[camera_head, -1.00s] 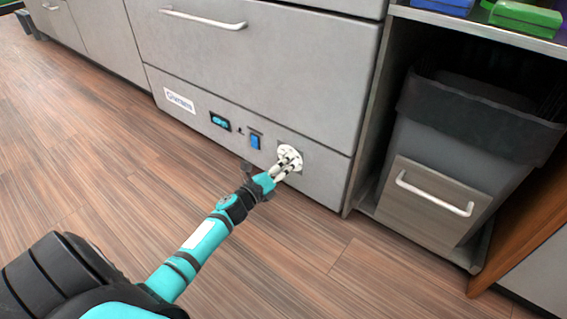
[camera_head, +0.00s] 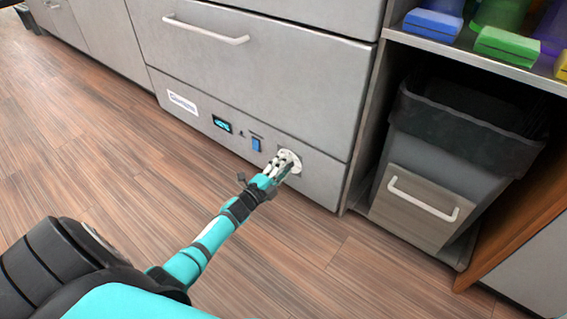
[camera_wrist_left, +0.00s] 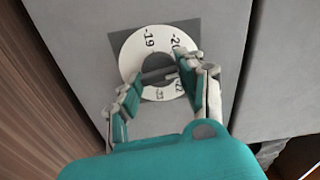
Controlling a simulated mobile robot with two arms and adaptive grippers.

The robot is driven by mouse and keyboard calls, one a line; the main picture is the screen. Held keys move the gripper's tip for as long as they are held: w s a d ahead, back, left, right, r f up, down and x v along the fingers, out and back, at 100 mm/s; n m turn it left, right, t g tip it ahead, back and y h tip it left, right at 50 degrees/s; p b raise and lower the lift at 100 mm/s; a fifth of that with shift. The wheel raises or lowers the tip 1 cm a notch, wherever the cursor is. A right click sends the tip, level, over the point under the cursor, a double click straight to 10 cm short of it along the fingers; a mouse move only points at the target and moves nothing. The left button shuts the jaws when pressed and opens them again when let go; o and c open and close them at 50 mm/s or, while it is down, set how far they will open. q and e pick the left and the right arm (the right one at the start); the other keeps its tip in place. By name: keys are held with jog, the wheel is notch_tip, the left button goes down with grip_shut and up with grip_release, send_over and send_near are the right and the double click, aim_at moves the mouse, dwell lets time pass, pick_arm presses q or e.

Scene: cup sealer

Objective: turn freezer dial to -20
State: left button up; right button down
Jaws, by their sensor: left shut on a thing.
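The freezer dial (camera_head: 295,157) is a round white disc low on the freezer's grey front. In the left wrist view the dial (camera_wrist_left: 133,52) shows its printed numbers, with -19 at upper left and -20 at upper right; the lower numbers are partly covered. Its grey centre grip (camera_wrist_left: 158,75) sits between my fingers. My left gripper (camera_head: 284,166) is shut on the dial, and the left wrist view shows the gripper (camera_wrist_left: 163,78) with one finger on each side of the grip. The right gripper is not in view.
A small lit display (camera_head: 221,124) and a blue switch (camera_head: 256,145) sit left of the dial. A drawer handle (camera_head: 207,30) is above. A bin (camera_head: 447,150) stands in an open bay to the right. The wood floor in front is clear.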

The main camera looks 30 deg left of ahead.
pick_arm(q)
jog(key=shift+a+r+n+p, duration=0.1)
jog(key=shift+n+p, duration=0.7)
jog(key=shift+n, duration=1.15)
jog(key=shift+a+n+p, duration=0.1)
jog(key=shift+n+p, duration=0.65)
jog(key=shift+n, duration=1.5)
jog(key=o, duration=1.1)
jog(key=shift+d, duration=0.1)
jog(key=shift+o, duration=0.2)
